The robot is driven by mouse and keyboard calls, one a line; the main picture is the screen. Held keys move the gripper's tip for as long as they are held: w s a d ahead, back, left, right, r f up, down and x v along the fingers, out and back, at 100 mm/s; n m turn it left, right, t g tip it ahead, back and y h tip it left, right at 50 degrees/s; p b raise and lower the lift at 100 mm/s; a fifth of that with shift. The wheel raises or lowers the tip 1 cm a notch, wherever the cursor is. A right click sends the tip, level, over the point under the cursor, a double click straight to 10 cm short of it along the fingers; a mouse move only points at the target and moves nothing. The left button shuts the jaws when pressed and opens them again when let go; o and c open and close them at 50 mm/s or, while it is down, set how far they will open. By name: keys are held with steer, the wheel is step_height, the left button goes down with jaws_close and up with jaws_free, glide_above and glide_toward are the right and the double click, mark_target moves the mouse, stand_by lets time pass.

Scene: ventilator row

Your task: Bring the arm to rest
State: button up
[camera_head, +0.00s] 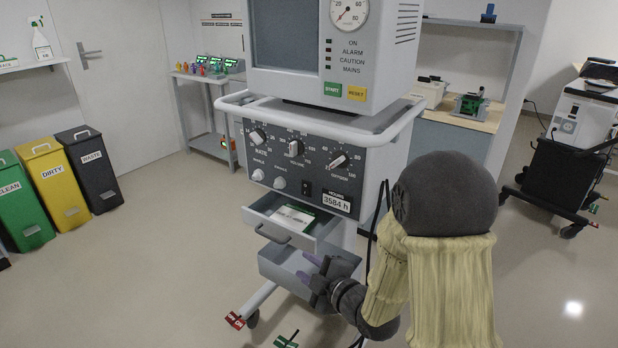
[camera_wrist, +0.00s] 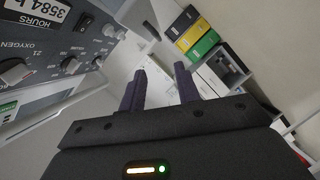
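My gripper (camera_head: 312,271) is at the front of the ventilator cart, beside its open lower drawer (camera_head: 282,262) and below the upper drawer. In the wrist view its two dark purple fingers (camera_wrist: 159,88) stand apart with nothing between them. My arm (camera_head: 430,240), in a pale yellow sleeve with a dark grey joint, is bent in front of the cart's right side. It hides part of the cart and the floor behind it.
The ventilator (camera_head: 340,45) stands on its cart above the control panel (camera_head: 295,165). The upper drawer (camera_head: 290,218) is open and holds a white and green packet. Green, yellow and black bins (camera_head: 88,170) stand at left. Another machine (camera_head: 580,125) stands at right. Floor at left is clear.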

steer(key=s+d+f+m+g+h, duration=0.2)
steer(key=d+m+h, duration=0.2)
steer(key=d+m, duration=0.15)
steer(key=s+d+f+m+g+h, duration=0.1)
steer(key=s+d+m+g+h, duration=0.1)
steer(key=d+m+h, duration=0.3)
steer(key=s+d+m+g, duration=0.2)
steer(key=s+m+g, duration=0.15)
steer(key=s, duration=0.25)
steer(key=s+d+m+g, duration=0.2)
steer(key=s+d+m, duration=0.1)
steer(key=s+m, duration=0.25)
steer(key=w+p+v, duration=0.3)
steer(key=p+v, duration=1.1)
steer(key=p, duration=0.1)
steer(key=w+r+p+v, duration=0.1)
steer(key=w+p+v, duration=0.3)
steer(key=p+v, duration=1.1)
steer(key=shift+s+a+r, duration=0.3)
steer(key=shift+s+r, duration=0.2)
steer(key=shift+r, duration=0.05)
